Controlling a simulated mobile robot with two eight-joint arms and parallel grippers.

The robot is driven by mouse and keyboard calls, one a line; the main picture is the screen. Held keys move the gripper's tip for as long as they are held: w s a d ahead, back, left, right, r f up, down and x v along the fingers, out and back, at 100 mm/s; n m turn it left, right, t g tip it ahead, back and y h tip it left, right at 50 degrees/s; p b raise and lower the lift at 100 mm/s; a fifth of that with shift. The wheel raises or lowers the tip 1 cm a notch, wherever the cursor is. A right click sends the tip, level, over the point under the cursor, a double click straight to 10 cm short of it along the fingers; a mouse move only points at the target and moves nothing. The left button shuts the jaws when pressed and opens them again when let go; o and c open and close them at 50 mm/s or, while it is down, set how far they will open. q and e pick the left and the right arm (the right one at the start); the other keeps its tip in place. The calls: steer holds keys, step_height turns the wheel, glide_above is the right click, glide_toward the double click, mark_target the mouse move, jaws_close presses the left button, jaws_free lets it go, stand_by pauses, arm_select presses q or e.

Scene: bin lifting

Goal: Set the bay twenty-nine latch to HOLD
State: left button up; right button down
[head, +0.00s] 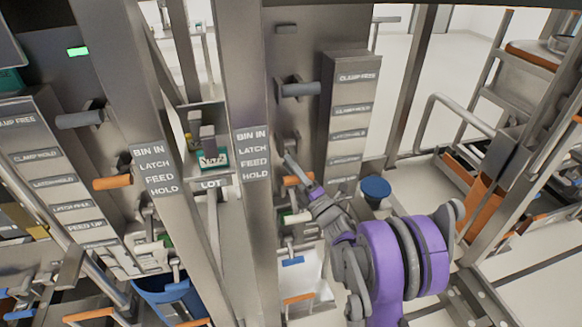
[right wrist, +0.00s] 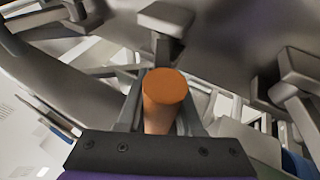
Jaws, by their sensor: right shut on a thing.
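My right gripper (head: 298,174) reaches in from the lower right and is shut on an orange-tipped latch handle (head: 290,181). In the right wrist view the handle's round orange end (right wrist: 167,90) stands between the two fingers. The handle is beside a post label (head: 252,155) reading BIN IN, LATCH, FEED, HOLD, at about the label's lower end. My gripper partly hides the handle and its mount. No bay number is readable, so I cannot tell which bay is twenty-nine. My left gripper is not in view.
A similar orange handle (head: 113,183) stands by the left post label (head: 153,170). Grey handles (head: 300,89) stick out above. A white handle (head: 297,217) and a blue one (head: 292,261) are close below my gripper. A rack with steel rails (head: 455,112) stands at right.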

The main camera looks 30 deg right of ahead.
mark_target(292, 155)
steer(key=shift+r, duration=0.15)
steer(key=r+g, duration=0.1)
steer(key=r+m+g+h, duration=0.1)
steer(key=r+m+g+p, duration=0.1)
steer(key=r, duration=0.1)
steer(key=shift+s+r+g, duration=0.1)
steer(key=shift+s+g, duration=0.15)
steer(key=shift+g, duration=0.15)
steer(key=shift+w+r, duration=0.2)
steer(key=shift+r, duration=0.7)
steer(key=shift+d+h, duration=0.15)
steer(key=shift+h, duration=0.25)
stand_by(0.8)
